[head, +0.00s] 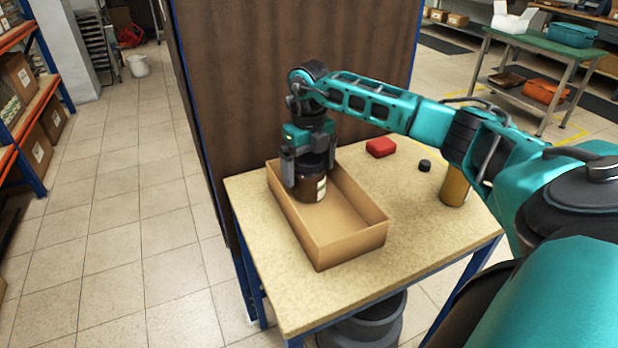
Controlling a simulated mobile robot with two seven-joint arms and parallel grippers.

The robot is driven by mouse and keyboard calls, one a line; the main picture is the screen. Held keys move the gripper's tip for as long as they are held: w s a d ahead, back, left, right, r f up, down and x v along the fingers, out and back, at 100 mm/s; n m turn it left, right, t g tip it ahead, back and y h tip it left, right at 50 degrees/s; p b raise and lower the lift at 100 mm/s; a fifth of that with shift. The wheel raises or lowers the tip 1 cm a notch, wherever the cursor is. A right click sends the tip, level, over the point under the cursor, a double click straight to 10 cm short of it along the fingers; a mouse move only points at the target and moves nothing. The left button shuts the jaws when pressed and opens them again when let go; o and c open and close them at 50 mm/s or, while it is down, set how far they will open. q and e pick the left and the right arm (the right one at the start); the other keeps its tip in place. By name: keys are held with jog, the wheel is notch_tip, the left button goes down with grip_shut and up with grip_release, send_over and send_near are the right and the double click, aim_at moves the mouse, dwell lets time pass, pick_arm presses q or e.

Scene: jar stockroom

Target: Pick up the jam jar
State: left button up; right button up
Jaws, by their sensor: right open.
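The jam jar (308,186), dark brown with a pale label and a dark lid, stands upright in the back part of an open cardboard box (352,243). My right gripper (309,170) points down over the jar from above. Its fingers are open, one on either side of the jar's upper part; I cannot tell whether they touch it. The gripper hides part of the jar's top. My left gripper is out of view.
The box stands on a speckled table (430,237), with a brown panel (265,80) behind it. A red block (381,147), a small black lid-like object (425,166) and an amber jar (454,188) stand right of the box. The box's front part is empty.

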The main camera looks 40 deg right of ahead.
jog(key=shift+f, duration=0.2)
jog(key=c, duration=1.5)
jog(key=shift+r, duration=0.1)
jog(key=shift+c, duration=0.2)
